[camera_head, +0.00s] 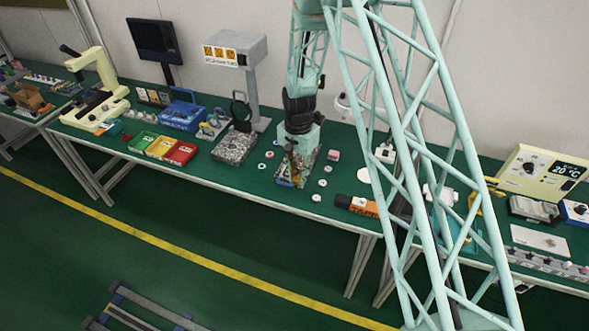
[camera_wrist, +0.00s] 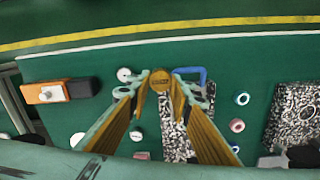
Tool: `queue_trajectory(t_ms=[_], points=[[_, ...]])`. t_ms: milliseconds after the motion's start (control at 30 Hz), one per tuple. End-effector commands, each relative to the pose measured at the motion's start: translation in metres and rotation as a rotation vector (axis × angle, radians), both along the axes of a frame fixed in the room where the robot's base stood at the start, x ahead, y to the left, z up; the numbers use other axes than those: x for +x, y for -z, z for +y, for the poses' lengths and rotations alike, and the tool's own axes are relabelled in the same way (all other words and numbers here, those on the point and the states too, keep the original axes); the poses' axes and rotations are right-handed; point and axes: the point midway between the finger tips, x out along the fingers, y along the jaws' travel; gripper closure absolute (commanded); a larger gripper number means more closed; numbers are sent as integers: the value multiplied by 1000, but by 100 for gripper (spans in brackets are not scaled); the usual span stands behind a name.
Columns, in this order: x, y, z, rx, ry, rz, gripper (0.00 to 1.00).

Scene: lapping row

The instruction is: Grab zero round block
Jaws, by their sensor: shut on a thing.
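A small round tan-brown block (camera_wrist: 160,80) with faint dark marks on its face sits between my fingertips in the wrist view. My gripper (camera_wrist: 161,84) is shut on it, one yellow-lined finger on each side. In the head view my gripper (camera_head: 293,168) points down over a speckled plate with a blue handle (camera_head: 285,183). The held block is too small to make out there. In the wrist view the speckled plate (camera_wrist: 176,135) and its blue handle (camera_wrist: 190,71) lie below and behind the fingers. I cannot tell the gap between block and plate.
White discs (camera_head: 327,168) lie right of the plate and small rings (camera_head: 269,155) left of it. An orange-and-black box (camera_head: 357,206) lies near the front edge. A speckled block (camera_head: 234,147) and coloured bins (camera_head: 180,153) stand left.

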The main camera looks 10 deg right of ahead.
Motion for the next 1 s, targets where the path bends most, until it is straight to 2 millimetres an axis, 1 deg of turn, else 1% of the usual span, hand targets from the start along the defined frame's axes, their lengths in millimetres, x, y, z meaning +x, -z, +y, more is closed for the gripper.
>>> queue_trajectory(t_ms=[33, 100, 300, 400, 633, 1000], points=[[-10, 0, -1, 0, 0, 1, 94], [-21, -1, -3, 0, 0, 1, 94], [-46, -4, -6, 0, 0, 1, 94], [-55, -5, -7, 0, 0, 0, 94], [-64, -6, -8, 0, 0, 0, 94], [-64, -6, -8, 0, 0, 0, 94]])
